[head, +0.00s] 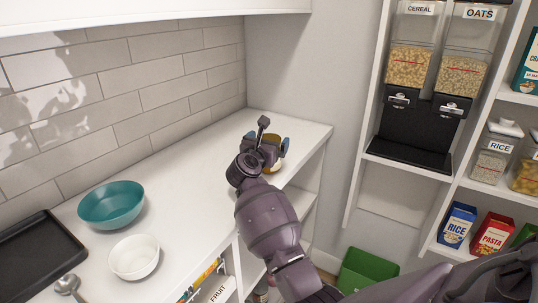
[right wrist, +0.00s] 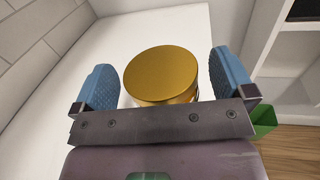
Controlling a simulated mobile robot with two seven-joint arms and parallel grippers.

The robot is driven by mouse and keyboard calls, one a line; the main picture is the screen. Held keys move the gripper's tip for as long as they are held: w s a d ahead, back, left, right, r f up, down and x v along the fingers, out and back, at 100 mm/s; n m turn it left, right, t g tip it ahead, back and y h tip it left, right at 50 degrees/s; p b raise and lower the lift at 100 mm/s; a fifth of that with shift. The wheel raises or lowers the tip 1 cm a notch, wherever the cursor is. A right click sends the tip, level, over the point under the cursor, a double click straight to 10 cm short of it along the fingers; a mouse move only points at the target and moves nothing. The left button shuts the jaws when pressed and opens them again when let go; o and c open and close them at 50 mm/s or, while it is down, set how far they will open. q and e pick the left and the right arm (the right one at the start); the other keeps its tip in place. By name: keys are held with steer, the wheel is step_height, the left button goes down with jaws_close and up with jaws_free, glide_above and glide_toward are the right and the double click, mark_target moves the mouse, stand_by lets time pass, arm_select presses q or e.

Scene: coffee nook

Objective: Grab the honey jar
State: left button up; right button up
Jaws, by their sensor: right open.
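The honey jar (head: 268,146) stands on the white counter near its far right end, partly hidden behind my right gripper in the head view. In the right wrist view its round golden lid (right wrist: 162,74) fills the space between the fingers. My right gripper (right wrist: 163,82) is open, with one blue finger pad on each side of the jar and a visible gap to each. It also shows at the jar in the head view (head: 268,143). The lower part of the jar is hidden by the gripper's body. My left gripper is not in view.
On the counter (head: 190,185) are a teal bowl (head: 111,204), a white bowl (head: 134,257), a black tray (head: 38,252) and a spoon (head: 68,286). A tiled wall stands behind. Shelves with dispensers (head: 420,95) stand right; a green bin (head: 367,270) is below.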

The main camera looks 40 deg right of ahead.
steer(key=shift+w+d, duration=0.3)
steer(key=shift+d, duration=0.15)
steer(key=shift+r, duration=0.1)
steer(key=c, duration=1.2)
